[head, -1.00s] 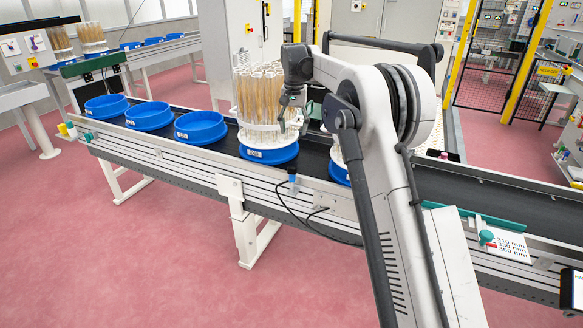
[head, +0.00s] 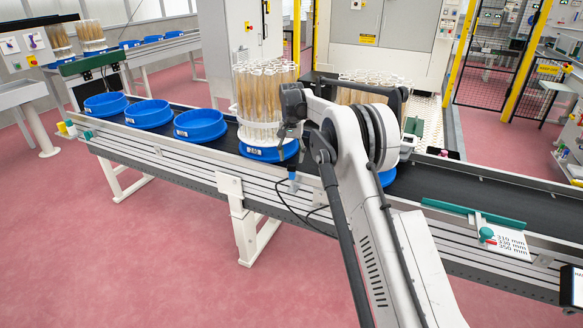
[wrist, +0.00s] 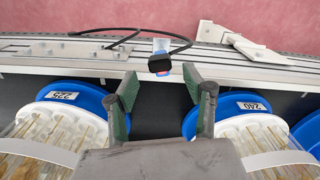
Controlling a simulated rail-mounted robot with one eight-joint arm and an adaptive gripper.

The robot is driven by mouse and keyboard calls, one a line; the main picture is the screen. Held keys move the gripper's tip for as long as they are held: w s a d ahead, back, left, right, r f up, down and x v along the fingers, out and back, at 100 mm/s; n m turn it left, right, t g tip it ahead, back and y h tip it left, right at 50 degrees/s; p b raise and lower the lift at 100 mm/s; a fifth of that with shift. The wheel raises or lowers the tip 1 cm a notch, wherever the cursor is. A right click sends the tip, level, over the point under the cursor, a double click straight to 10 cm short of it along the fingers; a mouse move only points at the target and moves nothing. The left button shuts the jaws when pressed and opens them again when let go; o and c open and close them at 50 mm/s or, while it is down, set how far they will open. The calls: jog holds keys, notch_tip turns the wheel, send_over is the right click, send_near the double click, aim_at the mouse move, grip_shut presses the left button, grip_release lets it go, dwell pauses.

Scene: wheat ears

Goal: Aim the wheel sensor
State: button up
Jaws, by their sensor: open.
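The wheel sensor, a small blue and white body with a black end (wrist: 160,62), sits at the conveyor's side rail, with a black cable looping beside it. In the head view the sensor (head: 293,180) shows below the rail's edge, near my arm. My gripper (wrist: 160,84) is open and empty. Its two green-padded fingers stand to either side of the sensor in the wrist view; I cannot tell the depth between them.
Two blue pucks with wheat carriers, labelled 235 (wrist: 89,92) and 240 (wrist: 225,103), flank my fingers closely. Empty blue pucks (head: 200,125) stand left along the belt. The belt to the right (head: 480,190) is clear.

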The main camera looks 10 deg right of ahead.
aim_at(291, 165)
jog(key=shift+f, duration=2.25)
jog(key=c, duration=1.1)
jog(key=shift+w+a+m+b, duration=0.15)
jog(key=shift+m+b, duration=0.25)
jog(key=shift+m, duration=1)
jog(key=shift+c, duration=0.2)
jog(key=o, duration=1.1)
jog(key=shift+o, duration=0.2)
